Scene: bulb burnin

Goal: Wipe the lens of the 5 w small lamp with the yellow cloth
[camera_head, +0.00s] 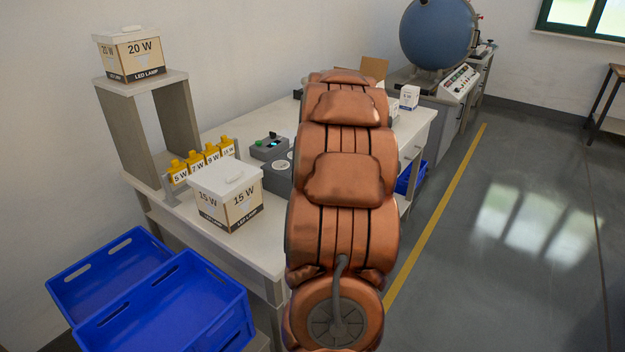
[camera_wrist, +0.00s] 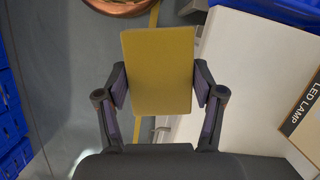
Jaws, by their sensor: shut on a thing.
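In the wrist view my gripper (camera_wrist: 160,86) is shut on the yellow cloth (camera_wrist: 158,58), a flat, squarish panel between the two fingers. The cloth is held over the grey floor beside the white table, apart from the things on it. In the head view my copper-coloured arm hides the gripper and the cloth. A row of yellow items with labels stands at the table's left; the leftmost is labelled 5 W (camera_head: 180,176). Round pale discs (camera_head: 281,165) show on a dark grey unit beside my arm. I cannot tell which thing is the 5 W small lamp.
A white 15 W box (camera_head: 226,194) stands on the table's front left, and a 20 W box (camera_head: 129,53) on a raised shelf (camera_head: 109,86). A grey control box (camera_head: 268,147) is behind. Blue crates (camera_head: 165,310) stand at the lower left. The floor at the right is clear.

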